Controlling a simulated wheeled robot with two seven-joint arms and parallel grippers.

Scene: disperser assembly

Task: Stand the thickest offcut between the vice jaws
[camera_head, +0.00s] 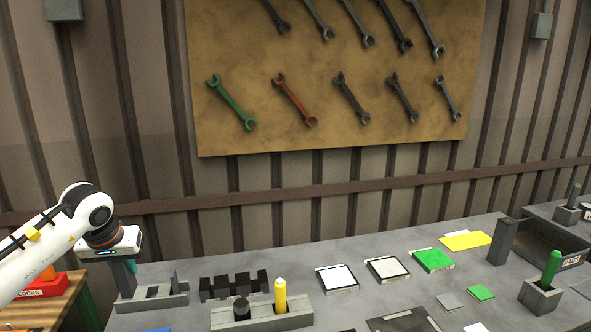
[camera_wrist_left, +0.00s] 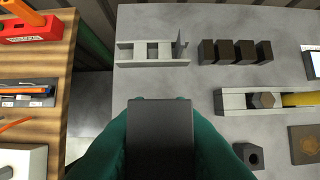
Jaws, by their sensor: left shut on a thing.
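My left gripper (camera_head: 128,267), with teal fingers, is shut on a dark grey upright block, the held offcut (camera_head: 123,283). In the left wrist view the offcut (camera_wrist_left: 160,140) sits between the fingers (camera_wrist_left: 160,128) and looks thick. A light grey slotted holder (camera_head: 153,298) is by it in the head view; a thin upright plate (camera_head: 173,281) stands at its right end. The holder also shows in the left wrist view (camera_wrist_left: 152,63), with the plate (camera_wrist_left: 181,45). I cannot tell for sure which fixture is the vice. My right gripper is out of view.
Several dark blocks (camera_wrist_left: 235,52) stand in a row right of the holder. A grey fixture (camera_head: 258,322) holds a yellow cylinder (camera_head: 280,296) and a dark peg. A grey block with a green peg (camera_head: 551,266) is far right. A wooden bench (camera_wrist_left: 65,100) lies left of the table.

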